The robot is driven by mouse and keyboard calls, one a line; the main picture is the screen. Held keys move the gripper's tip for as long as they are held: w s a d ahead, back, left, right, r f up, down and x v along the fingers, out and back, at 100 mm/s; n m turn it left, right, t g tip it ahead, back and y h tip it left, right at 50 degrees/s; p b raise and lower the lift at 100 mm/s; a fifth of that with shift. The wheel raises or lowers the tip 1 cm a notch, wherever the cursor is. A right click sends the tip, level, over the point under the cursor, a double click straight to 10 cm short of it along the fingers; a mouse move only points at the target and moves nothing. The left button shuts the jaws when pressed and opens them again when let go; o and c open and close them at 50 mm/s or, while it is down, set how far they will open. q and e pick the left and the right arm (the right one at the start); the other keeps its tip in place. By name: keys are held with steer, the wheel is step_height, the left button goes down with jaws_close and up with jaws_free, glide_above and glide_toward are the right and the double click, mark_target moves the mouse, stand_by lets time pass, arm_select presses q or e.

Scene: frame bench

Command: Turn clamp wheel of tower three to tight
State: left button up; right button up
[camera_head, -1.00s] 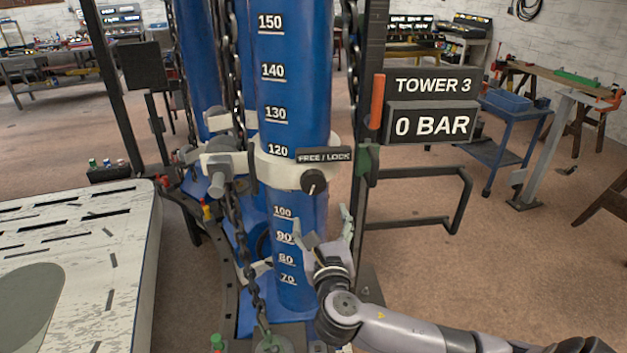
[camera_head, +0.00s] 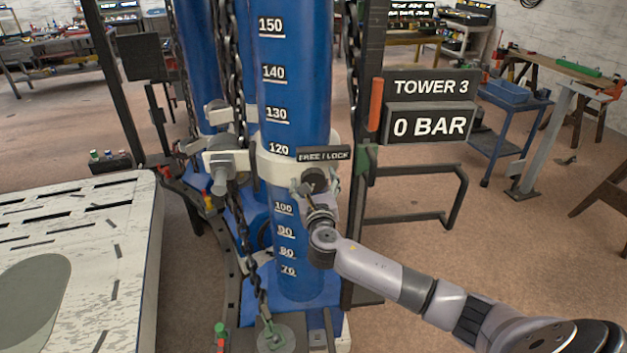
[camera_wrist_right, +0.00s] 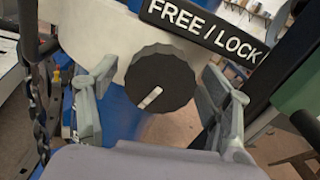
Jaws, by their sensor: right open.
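The clamp wheel (camera_head: 315,177) is a dark ribbed knob on the white collar (camera_head: 272,168) around the blue tower three column (camera_head: 293,75). It shows large in the right wrist view (camera_wrist_right: 160,78), with a slanted white mark on its face. The FREE / LOCK label (camera_head: 324,153) sits just above it. My right gripper (camera_head: 316,188) is open in front of the wheel, one finger on each side. In the right wrist view gaps show between the fingers and the wheel. My left gripper is not in view.
The TOWER 3 sign and 0 BAR display (camera_head: 431,123) hang to the right on a dark post. A chain (camera_head: 240,235) hangs left of the column. A black bar frame (camera_head: 420,215) juts out at the right.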

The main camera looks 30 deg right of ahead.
steer(key=shift+c, duration=0.6)
steer(key=c, duration=1.1)
